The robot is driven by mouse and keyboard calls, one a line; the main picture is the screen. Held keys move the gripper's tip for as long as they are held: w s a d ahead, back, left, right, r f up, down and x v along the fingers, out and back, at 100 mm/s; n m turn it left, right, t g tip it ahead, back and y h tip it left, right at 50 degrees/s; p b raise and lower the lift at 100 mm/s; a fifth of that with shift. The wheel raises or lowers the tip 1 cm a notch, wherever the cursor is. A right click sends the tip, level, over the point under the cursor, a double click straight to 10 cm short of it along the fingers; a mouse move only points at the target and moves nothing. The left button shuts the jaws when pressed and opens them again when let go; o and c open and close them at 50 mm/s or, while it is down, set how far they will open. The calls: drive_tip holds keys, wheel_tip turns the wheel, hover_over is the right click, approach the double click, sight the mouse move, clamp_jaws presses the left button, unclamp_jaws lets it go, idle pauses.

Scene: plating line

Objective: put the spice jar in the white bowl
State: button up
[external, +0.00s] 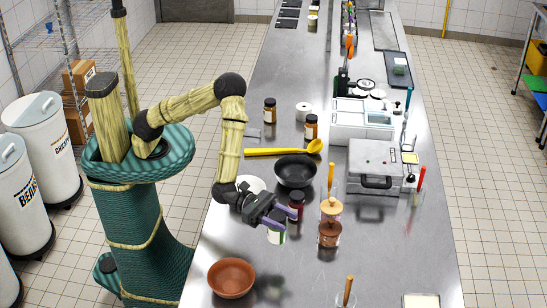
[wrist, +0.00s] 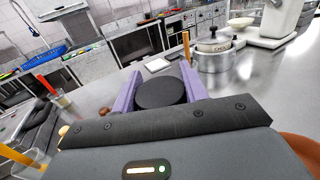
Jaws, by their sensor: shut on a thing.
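My gripper (external: 274,212) has purple fingers and is shut on a jar (external: 277,236) with a white and green label, above the steel counter. In the wrist view the jar's round black lid (wrist: 160,93) sits between the two fingers (wrist: 160,86). I take this to be the spice jar; its label text is too small to read. The white bowl (external: 254,183) is on the counter behind my wrist, just left of the black pan, and is partly hidden by my arm.
A dark red jar (external: 296,204) with a dark lid stands close behind my fingers. A black pan (external: 296,171) and yellow ladle (external: 285,151) lie farther back. A terracotta bowl (external: 231,278) is at the front left. Glass containers (external: 330,232) stand to the right.

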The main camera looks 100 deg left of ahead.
drive_tip(key=shift+w+a+f+p, duration=0.1)
drive_tip(key=shift+w+a+p, duration=0.15)
drive_tip(key=shift+a, duration=0.25)
drive_tip(key=s+a+f+m+g+h+p, duration=0.25)
drive_tip(key=a+p, duration=0.45)
drive_tip(key=a, duration=0.8)
drive_tip(key=s+a+r+m+g+h+p, duration=0.1)
drive_tip(key=s+a+r+p, duration=0.1)
drive_tip(key=s+a, duration=0.2)
drive_tip(key=s+a+r+m+g+h+p, duration=0.1)
drive_tip(key=s+a+h+p, duration=0.1)
drive_tip(key=s+a, duration=0.3)
drive_tip(key=s+p, duration=0.1)
drive_tip(key=s, duration=0.2)
drive_tip(key=shift+s+a+r, duration=0.2)
drive_tip(key=shift+a+r, duration=0.05)
drive_tip(key=shift+r, duration=0.1)
drive_tip(key=shift+h, duration=0.25)
